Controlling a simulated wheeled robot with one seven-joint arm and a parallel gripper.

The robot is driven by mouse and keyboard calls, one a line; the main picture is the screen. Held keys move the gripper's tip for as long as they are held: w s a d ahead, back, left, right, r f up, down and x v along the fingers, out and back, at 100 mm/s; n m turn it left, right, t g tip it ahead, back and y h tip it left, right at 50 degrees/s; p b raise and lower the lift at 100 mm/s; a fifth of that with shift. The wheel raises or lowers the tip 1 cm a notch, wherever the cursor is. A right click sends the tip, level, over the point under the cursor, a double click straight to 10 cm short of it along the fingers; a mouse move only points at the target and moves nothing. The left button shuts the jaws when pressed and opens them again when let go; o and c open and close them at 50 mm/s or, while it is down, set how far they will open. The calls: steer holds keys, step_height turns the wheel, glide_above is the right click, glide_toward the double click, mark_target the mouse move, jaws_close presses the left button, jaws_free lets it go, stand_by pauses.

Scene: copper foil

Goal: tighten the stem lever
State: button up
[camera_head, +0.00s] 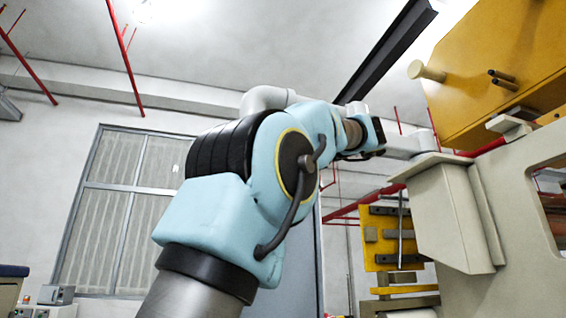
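My blue arm rises through the middle of the view and reaches right. Its far end, with what looks like my gripper (374,138), is small and dark, and its fingers cannot be made out. It appears left of the yellow and cream machine. I cannot tell for sure which part is the stem lever. A thin grey upright rod (401,230) stands in front of a yellow panel with dark blocks, below and right of my gripper. No contact is visible.
The machine's yellow body (530,40) and cream housing (455,215) fill the right side. A yellow panel (377,222) is beside the housing. Red pipes and a dark beam (388,50) are overhead. A window (125,205) is at left, with open air before it.

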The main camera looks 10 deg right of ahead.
steer(key=shift+c, duration=0.2)
jaws_close()
stand_by(0.4)
stand_by(0.9)
